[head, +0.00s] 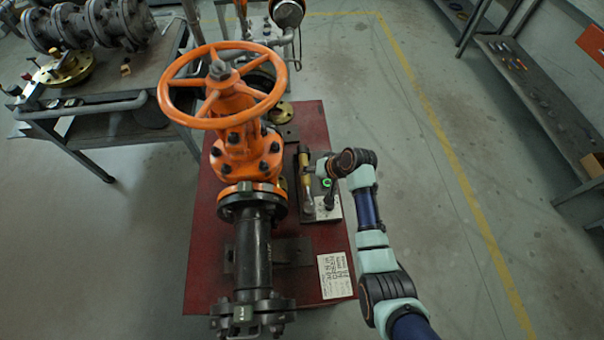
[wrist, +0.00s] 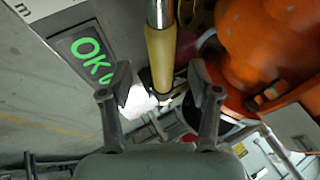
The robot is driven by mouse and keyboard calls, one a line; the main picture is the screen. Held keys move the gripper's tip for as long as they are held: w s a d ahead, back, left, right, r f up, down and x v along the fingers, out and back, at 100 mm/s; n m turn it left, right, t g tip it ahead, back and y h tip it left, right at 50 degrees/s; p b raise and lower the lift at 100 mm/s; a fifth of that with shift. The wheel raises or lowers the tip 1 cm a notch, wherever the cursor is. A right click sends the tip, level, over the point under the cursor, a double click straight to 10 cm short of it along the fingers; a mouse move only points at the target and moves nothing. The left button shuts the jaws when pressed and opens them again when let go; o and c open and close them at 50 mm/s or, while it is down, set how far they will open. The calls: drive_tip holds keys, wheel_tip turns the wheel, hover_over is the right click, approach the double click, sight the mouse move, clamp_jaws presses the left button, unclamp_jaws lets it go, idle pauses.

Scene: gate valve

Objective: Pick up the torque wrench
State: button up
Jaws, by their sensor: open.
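The torque wrench has a yellow-tan grip (head: 304,169) and a metal shaft, and lies along a dark tray beside the orange valve in the head view. In the wrist view, its grip (wrist: 160,58) points down the picture from the silver shaft (wrist: 158,12) at the top. My gripper (wrist: 160,90) is open. Its two dark fingers stand apart to the left and right of the grip's lower end, with gaps showing on both sides. I cannot tell how far the fingertips are from the grip in depth.
The orange valve (head: 238,118) with its large handwheel stands close left of the wrench. A dark panel with green "OK" letters (wrist: 90,58) lies left of the grip. A white label sheet (head: 335,275) lies on the red base (head: 210,268).

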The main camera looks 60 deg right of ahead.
drive_tip(key=b+x, duration=0.2)
drive_tip(key=x, duration=0.3)
drive_tip(key=shift+w+f+b, duration=0.1)
drive_tip(key=shift+w+b, duration=0.1)
drive_tip(key=shift+b, duration=0.2)
drive_tip(key=shift+c, duration=0.2)
clamp_jaws()
drive_tip(key=shift+d, duration=0.1)
